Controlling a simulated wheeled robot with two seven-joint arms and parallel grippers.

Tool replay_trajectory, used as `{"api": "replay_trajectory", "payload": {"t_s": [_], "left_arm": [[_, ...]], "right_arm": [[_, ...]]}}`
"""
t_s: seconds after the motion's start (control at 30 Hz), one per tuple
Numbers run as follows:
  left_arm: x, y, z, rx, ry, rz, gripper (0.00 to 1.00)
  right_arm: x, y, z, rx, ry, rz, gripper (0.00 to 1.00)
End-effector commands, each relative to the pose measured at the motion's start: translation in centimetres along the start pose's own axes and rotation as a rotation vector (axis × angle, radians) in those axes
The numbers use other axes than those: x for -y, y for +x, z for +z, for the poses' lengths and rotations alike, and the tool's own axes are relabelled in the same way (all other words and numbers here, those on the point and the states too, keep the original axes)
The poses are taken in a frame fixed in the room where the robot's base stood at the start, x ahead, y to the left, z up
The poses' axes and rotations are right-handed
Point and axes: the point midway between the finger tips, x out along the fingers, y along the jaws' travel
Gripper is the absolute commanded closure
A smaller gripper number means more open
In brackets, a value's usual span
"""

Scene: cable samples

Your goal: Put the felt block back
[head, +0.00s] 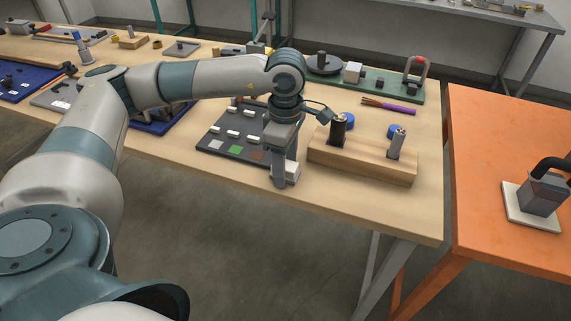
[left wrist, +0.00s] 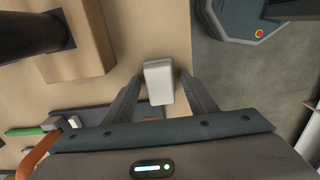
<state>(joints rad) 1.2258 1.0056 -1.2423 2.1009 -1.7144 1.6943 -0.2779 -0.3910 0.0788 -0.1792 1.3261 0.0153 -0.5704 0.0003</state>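A small white block, apparently the felt block (head: 292,171), is near the front edge of the wooden table, right of the dark sample board (head: 216,147). In the left wrist view the white block (left wrist: 158,82) lies between the fingertips, slightly tilted. My left gripper (head: 284,180) points down at it. In the left wrist view the gripper (left wrist: 162,76) has a finger on each side of the block, with a small gap on the right. The sample board holds several white pieces and green, grey and brown patches. My right gripper is not in view.
A wooden stand (head: 362,163) with two upright cylinders is close on the right of my gripper. Blue caps (head: 347,120) and a purple cable (head: 388,106) lie behind it. A green-based fixture (head: 372,82) stands farther back. The table's front edge is close by.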

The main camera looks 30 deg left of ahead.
Motion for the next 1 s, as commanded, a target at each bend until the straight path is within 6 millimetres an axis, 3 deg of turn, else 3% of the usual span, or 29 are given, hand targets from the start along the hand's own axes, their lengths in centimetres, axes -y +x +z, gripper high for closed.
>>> {"api": "replay_trajectory", "payload": {"t_s": [0.53,0.67,1.0], "left_arm": [[-0.1,-0.7,0.0,0.001,0.0,0.002,0.48],[-0.1,-2.2,0.1,0.002,0.0,0.003,0.48],[-0.1,-8.3,0.1,0.002,0.001,0.004,0.48]], "right_arm": [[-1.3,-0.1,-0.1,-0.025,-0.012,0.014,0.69],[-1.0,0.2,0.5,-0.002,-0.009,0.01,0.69],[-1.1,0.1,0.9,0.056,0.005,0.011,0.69]]}}
